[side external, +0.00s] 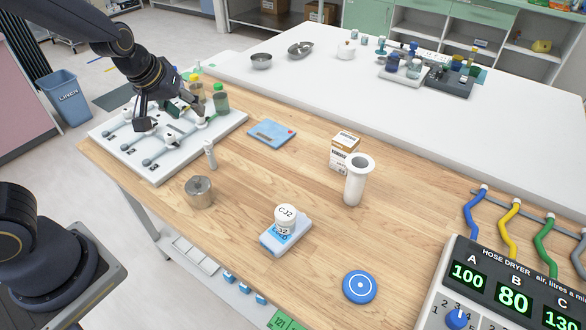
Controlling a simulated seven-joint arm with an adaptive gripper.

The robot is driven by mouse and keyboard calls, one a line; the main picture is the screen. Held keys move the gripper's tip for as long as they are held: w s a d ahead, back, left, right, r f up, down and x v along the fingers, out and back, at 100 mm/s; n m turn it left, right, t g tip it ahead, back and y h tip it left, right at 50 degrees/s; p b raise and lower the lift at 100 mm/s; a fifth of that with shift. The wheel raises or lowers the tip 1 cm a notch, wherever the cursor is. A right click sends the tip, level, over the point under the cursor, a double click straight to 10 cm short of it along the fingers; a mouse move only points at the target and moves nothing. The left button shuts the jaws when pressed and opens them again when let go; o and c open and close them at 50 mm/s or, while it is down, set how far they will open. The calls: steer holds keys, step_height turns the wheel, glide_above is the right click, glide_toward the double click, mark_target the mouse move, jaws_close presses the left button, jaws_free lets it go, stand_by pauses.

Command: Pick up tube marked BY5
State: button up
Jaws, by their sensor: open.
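My gripper (168,116) hangs low over a white board (185,160) at the left end of the wooden bench, jaws open. Several small white-and-grey pieces lie or stand on the board around and under the jaws, partly hidden by the fingers. I cannot read BY5 on anything in this view, and cannot tell which piece is that tube. I cannot tell whether the fingers touch any piece. A white jar (285,218) marked CJ2 stands on a blue-and-white pack (284,240) at the front of the bench.
Bottles with green (221,102) and yellow caps stand behind the board. A small white upright piece (210,153), a metal pot (198,192), blue card (271,133), carton (344,148), white cylinder (357,180) and blue disc (359,286) stand apart. The hose dryer (510,290) fills the lower right.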

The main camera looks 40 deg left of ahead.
step_height(320, 180, down, 5)
steer(key=g+y, duration=0.1)
steer(key=g, duration=0.1)
glide_toward(211, 157)
steer(key=shift+m, duration=0.4)
steer(key=x, duration=0.6)
steer(key=shift+a+f, duration=0.1)
steer(key=shift+a, duration=0.05)
steer(key=x, duration=0.5)
steer(key=shift+w+a, duration=0.2)
steer(key=shift+a, duration=0.05)
steer(key=shift+c, duration=0.3)
jaws_close()
